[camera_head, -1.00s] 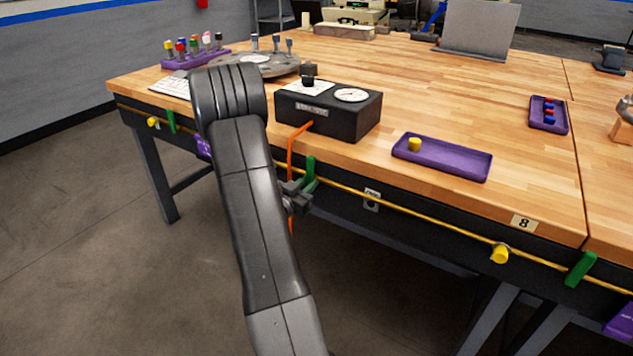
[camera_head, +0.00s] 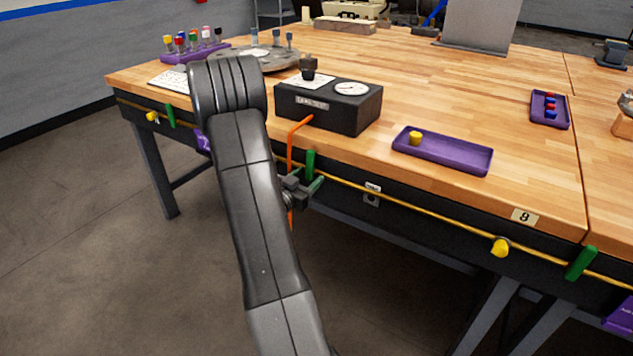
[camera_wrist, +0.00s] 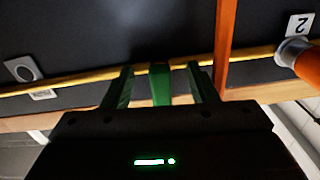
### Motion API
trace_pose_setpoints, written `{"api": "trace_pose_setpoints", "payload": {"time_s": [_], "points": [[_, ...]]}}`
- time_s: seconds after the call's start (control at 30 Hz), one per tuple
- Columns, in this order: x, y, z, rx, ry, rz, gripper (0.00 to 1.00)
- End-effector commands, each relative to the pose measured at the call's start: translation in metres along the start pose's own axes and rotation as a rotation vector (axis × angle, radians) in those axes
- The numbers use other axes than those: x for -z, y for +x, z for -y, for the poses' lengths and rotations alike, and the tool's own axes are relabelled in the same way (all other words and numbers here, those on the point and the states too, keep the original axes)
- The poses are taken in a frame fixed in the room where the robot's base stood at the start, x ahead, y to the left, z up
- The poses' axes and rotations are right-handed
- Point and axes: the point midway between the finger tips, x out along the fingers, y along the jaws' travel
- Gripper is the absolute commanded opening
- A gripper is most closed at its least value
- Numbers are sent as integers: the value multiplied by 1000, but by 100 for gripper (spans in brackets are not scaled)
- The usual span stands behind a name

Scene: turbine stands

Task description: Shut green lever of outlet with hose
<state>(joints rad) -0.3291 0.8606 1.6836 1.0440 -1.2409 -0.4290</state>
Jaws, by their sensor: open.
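The green lever (camera_head: 310,160) stands at the bench's front edge by the yellow pipe, just right of the orange hose (camera_head: 291,150). The hose runs from the black box down over the edge; its lower end is hidden behind my arm. My gripper (camera_head: 314,185) is open at the lever. In the wrist view, the lever (camera_wrist: 160,83) sits between the two spread green fingers of my gripper (camera_wrist: 162,78), with a gap on each side. The orange hose (camera_wrist: 225,45) passes close beside the right finger there.
The yellow pipe (camera_head: 430,212) runs along the dark front panel, with another green lever (camera_head: 581,263) and yellow knob (camera_head: 500,248) at right. The black box (camera_head: 330,108) and purple tray (camera_head: 442,160) stand on the bench. An orange cylinder (camera_wrist: 308,66) shows at the wrist view's right.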

Motion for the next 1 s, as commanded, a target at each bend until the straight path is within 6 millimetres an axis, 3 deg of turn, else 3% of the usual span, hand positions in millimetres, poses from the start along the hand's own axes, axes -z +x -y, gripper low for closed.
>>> {"api": "trace_pose_setpoints", "payload": {"time_s": [0.6,0.87,0.93,1.0], "points": [[0,-46,0,1,0,0,53],[0,-49,0,0,0,0,53],[0,-49,0,0,1,0,43],[0,-49,0,0,14,0,42]]}}
